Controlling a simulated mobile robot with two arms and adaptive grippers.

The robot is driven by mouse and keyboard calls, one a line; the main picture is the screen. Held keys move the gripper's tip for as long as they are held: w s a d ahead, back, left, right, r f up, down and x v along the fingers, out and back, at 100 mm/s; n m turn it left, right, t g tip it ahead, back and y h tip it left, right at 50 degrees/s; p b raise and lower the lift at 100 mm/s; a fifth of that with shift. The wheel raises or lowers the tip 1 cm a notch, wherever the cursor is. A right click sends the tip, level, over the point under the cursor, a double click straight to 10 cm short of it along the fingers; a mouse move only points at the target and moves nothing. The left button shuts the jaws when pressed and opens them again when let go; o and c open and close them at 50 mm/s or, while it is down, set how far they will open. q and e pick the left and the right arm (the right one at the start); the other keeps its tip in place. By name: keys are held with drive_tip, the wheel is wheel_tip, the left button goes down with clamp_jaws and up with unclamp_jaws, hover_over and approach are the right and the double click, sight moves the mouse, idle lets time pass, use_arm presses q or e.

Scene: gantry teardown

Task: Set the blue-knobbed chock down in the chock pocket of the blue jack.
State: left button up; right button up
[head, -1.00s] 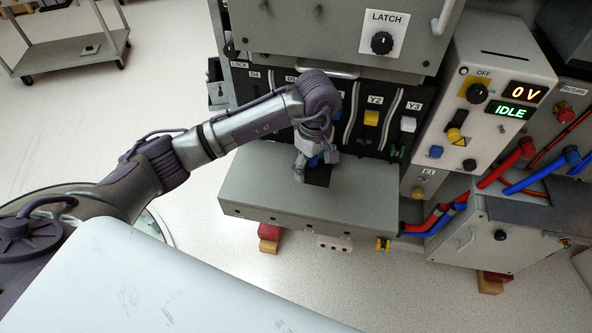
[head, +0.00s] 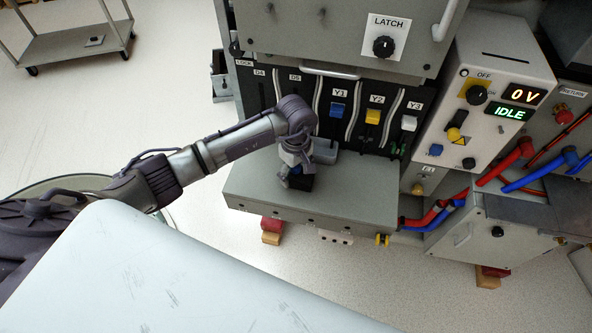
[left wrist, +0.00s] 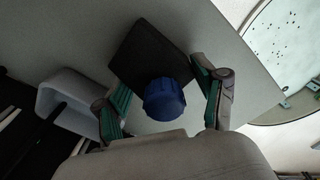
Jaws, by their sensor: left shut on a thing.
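My left gripper (head: 298,172) is shut on the blue-knobbed chock. The chock is a dark block (head: 300,184) just above or on the grey shelf (head: 350,203); I cannot tell whether it touches. In the left wrist view, the chock's blue knob (left wrist: 164,99) sits between the fingers, and its dark plate (left wrist: 148,55) extends beyond it. The gripper hides part of the chock in the head view. I cannot make out a blue jack or its chock pocket. My right gripper is not in view.
A grey open holder (head: 324,150) stands beside the gripper, at the shelf's back; it also shows in the left wrist view (left wrist: 72,98). Behind are panel slots with a blue tab (head: 338,110) and a yellow tab (head: 373,117). The shelf's right part is clear.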

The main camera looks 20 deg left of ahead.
use_arm(q)
drive_tip(key=o, duration=1.8)
